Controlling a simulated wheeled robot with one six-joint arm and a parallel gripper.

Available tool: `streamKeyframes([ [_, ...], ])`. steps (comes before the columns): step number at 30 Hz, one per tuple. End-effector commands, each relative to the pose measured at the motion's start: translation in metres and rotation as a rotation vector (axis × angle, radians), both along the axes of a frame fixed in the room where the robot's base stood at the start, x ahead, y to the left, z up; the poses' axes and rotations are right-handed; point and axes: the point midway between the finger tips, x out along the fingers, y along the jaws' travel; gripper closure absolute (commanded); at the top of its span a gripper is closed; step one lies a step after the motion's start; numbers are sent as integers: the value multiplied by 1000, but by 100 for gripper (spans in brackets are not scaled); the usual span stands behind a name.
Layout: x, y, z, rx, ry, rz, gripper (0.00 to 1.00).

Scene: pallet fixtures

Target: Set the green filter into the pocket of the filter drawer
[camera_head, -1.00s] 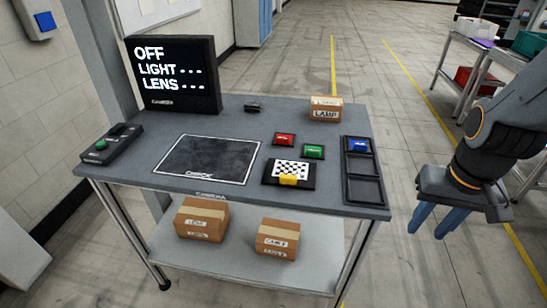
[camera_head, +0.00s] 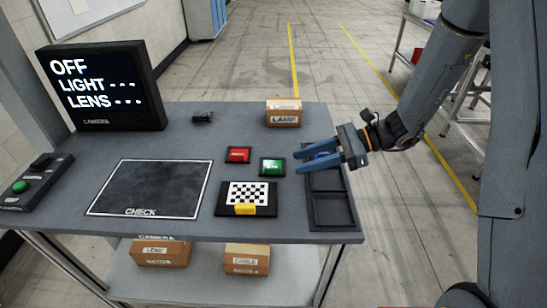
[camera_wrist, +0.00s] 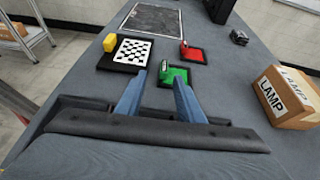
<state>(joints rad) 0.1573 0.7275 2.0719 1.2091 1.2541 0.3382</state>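The green filter (camera_head: 272,167) lies on the table, a green square in a dark frame, right of the red one; it also shows in the wrist view (camera_wrist: 176,75). The filter drawer (camera_head: 308,208) is the dark tray at the right table edge. The nearer pockets look empty. My gripper (camera_head: 298,160) is open and empty, its two blue fingers apart. In the head view its fingertips point left, just right of the green filter. I cannot tell its exact height above the table.
A red filter (camera_head: 238,155) lies left of the green one. A checkered plate with a yellow block (camera_head: 245,209) is in front of it. A LAMP box (camera_head: 283,113) stands behind. A monitor (camera_head: 104,87), button box (camera_head: 35,181) and CHECK mat (camera_head: 150,186) fill the left side.

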Motion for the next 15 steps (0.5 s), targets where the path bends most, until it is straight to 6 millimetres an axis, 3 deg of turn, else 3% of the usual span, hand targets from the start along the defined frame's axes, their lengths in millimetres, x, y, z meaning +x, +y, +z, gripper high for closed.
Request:
streamKeyframes([
  [15, 0, 45, -14, 26, 17, -24, 66],
])
